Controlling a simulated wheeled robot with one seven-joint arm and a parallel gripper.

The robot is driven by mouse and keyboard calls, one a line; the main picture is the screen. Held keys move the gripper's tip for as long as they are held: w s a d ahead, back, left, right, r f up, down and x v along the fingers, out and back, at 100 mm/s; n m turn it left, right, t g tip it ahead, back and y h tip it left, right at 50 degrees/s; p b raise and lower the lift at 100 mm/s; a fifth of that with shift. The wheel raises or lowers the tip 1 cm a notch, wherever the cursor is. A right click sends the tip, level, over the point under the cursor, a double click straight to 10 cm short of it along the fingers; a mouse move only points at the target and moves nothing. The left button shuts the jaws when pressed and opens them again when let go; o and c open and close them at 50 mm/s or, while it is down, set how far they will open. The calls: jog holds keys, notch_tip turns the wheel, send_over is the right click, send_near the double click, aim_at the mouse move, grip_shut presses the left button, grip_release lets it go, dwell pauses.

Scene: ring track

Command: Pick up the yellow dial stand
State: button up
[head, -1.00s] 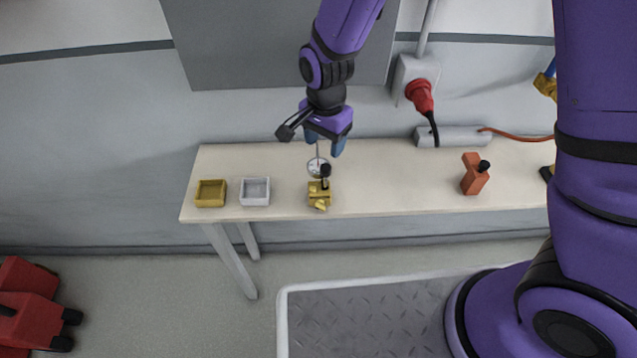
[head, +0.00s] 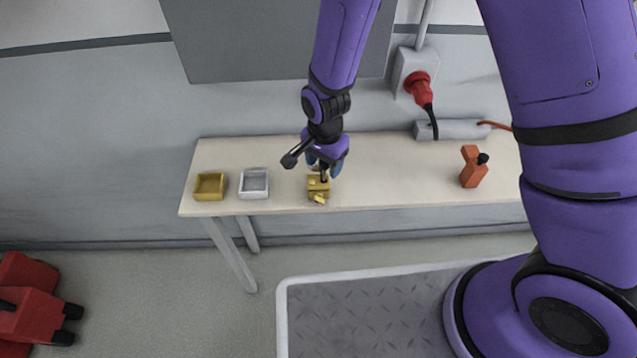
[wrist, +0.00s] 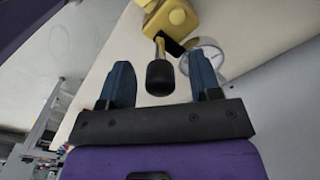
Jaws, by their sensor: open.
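The yellow dial stand (head: 318,188) stands on the pale table, a yellow block with a black-tipped post and a round white dial. In the wrist view the yellow block (wrist: 170,18) is at the top, with the black knob (wrist: 160,76) pointing toward my gripper and the dial (wrist: 207,58) at its right. My gripper (head: 324,167) is above the stand, its fingertips near the post's height. In the wrist view the blue fingers of my gripper (wrist: 160,68) are apart, one on each side of the knob, with gaps. The dial is mostly hidden in the head view.
A yellow tray (head: 209,198) and a grey tray (head: 253,193) are left of the stand on the table (head: 400,175). An orange object with a black knob (head: 473,168) is at the right. A power strip (head: 450,129) and red plug (head: 419,88) are behind. The table between is clear.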

grip_shut()
dwell(1.4)
